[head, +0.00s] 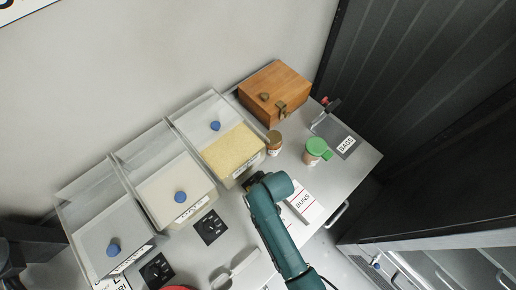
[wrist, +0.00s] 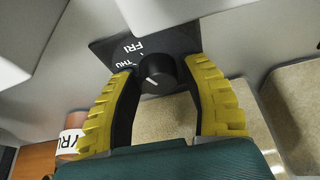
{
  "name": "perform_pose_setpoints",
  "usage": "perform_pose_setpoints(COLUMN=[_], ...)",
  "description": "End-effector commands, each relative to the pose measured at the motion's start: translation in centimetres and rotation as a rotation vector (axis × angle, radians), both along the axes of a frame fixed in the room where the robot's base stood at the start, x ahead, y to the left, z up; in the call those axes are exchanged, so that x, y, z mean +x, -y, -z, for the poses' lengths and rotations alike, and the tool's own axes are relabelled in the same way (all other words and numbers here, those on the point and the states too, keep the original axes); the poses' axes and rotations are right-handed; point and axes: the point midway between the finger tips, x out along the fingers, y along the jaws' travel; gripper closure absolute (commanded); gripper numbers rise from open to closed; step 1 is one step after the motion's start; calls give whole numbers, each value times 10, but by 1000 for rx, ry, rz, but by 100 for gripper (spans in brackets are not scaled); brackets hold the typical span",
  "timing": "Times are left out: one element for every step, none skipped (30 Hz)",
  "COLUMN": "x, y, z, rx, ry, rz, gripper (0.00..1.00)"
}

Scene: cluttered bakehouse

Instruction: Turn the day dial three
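A black dial knob (wrist: 160,74) with a white pointer mark stands on a dark plate (wrist: 103,49) in the wrist view. White day letters, FRI and THU among them, show beside the knob; other letters are hidden. My gripper (wrist: 162,68) has its two yellow-ribbed fingers on either side of the knob. They look spread, with a slight gap on the right; contact on the left is unclear. In the head view my gripper (head: 256,181) is at the front of the grain bin, and my arm hides this dial. Two similar dial plates (head: 210,227) (head: 156,270) show further left.
Three clear bins with blue knobs, one of them the grain bin (head: 232,150), line the wall.

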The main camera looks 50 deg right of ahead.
Motion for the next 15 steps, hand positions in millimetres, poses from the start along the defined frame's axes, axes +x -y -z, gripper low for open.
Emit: perform_pose_setpoints(x=[0,0,0,0,0,0,0,0,0,0,0,-1,-2,-3,-5], y=[0,0,0,0,0,0,0,1,1,1,1,0,0,0,-1], z=[0,0,-1,-1,-1,-1,-1,-1,-1,-2,-2,-4,-7,-10,-17], rx=[-1,-1,-2,-2,-2,-2,-2,-2,-2,-2,-2,-3,-3,-3,-3], ry=[1,1,1,1,1,1,1,1,1,1,2,1,1,1,3], rz=[-1,-1,-1,-1,-1,-1,-1,-1,-1,-1,-1,0,0,0,0], gripper=[44,38,37,37,37,37,37,37,37,37,37,37,37,37,37])
